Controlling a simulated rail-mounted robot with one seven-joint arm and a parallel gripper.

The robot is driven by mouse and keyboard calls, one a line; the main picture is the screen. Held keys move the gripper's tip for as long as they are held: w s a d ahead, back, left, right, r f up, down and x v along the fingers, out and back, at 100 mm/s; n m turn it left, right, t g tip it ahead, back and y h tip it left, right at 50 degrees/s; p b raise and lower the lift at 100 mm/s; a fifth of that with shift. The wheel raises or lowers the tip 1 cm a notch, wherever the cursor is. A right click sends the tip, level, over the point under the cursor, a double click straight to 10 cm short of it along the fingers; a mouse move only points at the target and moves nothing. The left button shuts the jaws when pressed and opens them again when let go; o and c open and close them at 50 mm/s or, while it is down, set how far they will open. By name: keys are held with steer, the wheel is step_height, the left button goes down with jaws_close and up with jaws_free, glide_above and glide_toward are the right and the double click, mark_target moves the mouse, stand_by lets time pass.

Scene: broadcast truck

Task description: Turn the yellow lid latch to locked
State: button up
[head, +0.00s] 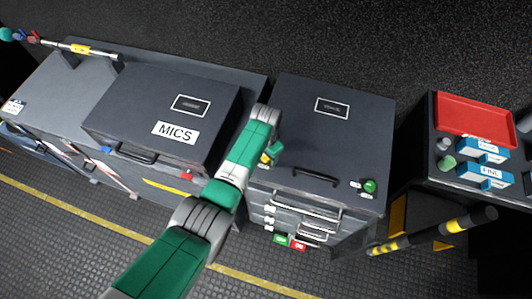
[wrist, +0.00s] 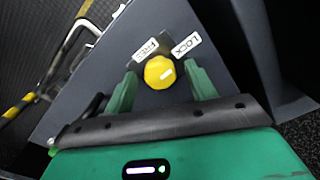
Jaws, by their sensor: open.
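My gripper (wrist: 161,70) is open, with one green finger on each side of the knob; contact is not clear. In the head view my gripper (head: 271,152) is at the lid's left front corner, largely covering the yellow latch (head: 264,159).
The lid (head: 330,135) has a black front handle (head: 316,177) and a green knob (head: 370,186) at its right corner. The MICS case (head: 165,110) stands to the left. A red tray (head: 474,114) and blue boxes (head: 484,174) are at right.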

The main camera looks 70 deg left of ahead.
step_height(320, 180, up, 8)
steer(key=shift+f+p, duration=0.1)
steer(key=shift+p, duration=1.1)
